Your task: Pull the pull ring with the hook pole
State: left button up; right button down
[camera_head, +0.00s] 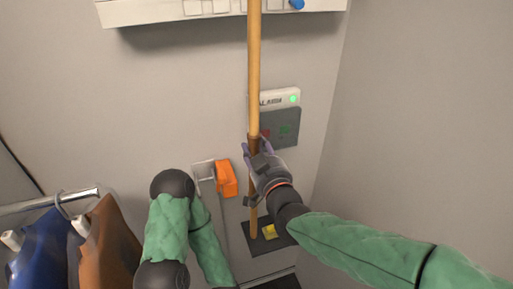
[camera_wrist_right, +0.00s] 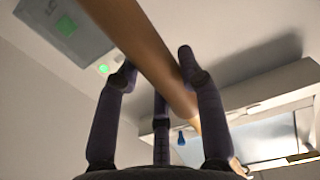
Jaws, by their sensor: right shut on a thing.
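The hook pole (camera_head: 254,70) is a long wooden rod with a darker brown grip section. It stands nearly upright in the head view; its top end runs out of the picture. My right gripper (camera_head: 260,152) is shut around the pole at the brown section. In the right wrist view the pole (camera_wrist_right: 140,45) passes between the dark fingers of my right gripper (camera_wrist_right: 157,72). I cannot make out a pull ring or the hook. My left arm is at the lower left of the head view, but its gripper is not in view.
A white shelf-like unit (camera_head: 150,12) with a small blue piece (camera_head: 297,4) is on the wall above. A grey panel (camera_head: 286,126) and an orange block (camera_head: 226,178) are on the wall. Dark garments (camera_head: 108,245) hang from a rail (camera_head: 45,201) at left.

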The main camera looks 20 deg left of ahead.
jog(key=shift+s+d+f+b, duration=0.35)
jog(key=shift+s+d, duration=0.15)
jog(key=shift+s, duration=0.2)
jog(key=shift+s+d+f+b, duration=0.35)
jog(key=shift+s+d, duration=0.1)
jog(key=shift+s, duration=0.25)
jog(key=shift+s+d+f+b, duration=0.3)
jog(key=shift+s+d, duration=0.2)
jog(key=shift+s, duration=0.2)
dwell(1.1)
